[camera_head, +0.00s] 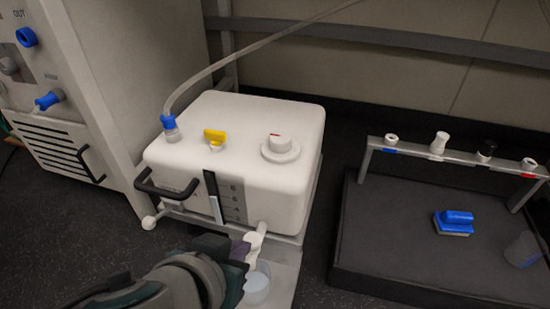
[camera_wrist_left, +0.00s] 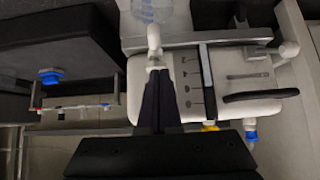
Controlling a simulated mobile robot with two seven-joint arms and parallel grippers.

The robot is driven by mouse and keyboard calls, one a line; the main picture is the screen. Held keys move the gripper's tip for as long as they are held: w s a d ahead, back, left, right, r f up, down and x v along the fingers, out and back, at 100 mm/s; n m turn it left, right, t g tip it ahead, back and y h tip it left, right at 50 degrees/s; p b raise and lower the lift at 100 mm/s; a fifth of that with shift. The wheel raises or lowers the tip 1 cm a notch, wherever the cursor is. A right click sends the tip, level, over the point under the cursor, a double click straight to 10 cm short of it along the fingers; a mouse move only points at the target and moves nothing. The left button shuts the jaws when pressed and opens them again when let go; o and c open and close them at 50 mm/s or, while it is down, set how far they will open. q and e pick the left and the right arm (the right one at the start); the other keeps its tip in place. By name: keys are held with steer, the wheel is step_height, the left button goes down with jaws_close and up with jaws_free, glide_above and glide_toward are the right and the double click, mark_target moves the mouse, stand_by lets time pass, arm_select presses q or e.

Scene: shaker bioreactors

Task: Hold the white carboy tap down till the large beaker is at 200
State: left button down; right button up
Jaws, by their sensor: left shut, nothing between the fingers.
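The white carboy (camera_head: 255,140) stands on a low stand, with a level scale on its front. Its white tap (camera_head: 254,243) sticks out low at the front right; it also shows in the left wrist view (camera_wrist_left: 154,38). The large beaker (camera_head: 257,288) is below the tap, partly hidden by my arm; its liquid level cannot be read. My left gripper (camera_head: 240,250) is shut and empty, with its fingertips at the tap. In the left wrist view the fingertips (camera_wrist_left: 158,72) meet the tap's lever end; whether they press it I cannot tell. My right gripper is out of view.
A tube runs from the blue fitting (camera_head: 171,124) on the carboy's top. A black handle (camera_head: 165,190) juts from its front left. A dark tray (camera_head: 400,283) with a rack, a blue block (camera_head: 455,222) and a small clear beaker (camera_head: 523,250) lies right. A grey cabinet stands left.

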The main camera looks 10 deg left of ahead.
arm_select(q)
steer(key=p+v, duration=0.7)
steer(key=v, duration=0.4)
steer(key=shift+w+d+r+p, duration=0.15)
steer(key=shift+d+r+p, duration=0.15)
steer(key=shift+r, duration=0.15)
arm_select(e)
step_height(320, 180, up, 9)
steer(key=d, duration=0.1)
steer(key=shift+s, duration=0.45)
arm_select(q)
steer(key=shift+a, duration=0.1)
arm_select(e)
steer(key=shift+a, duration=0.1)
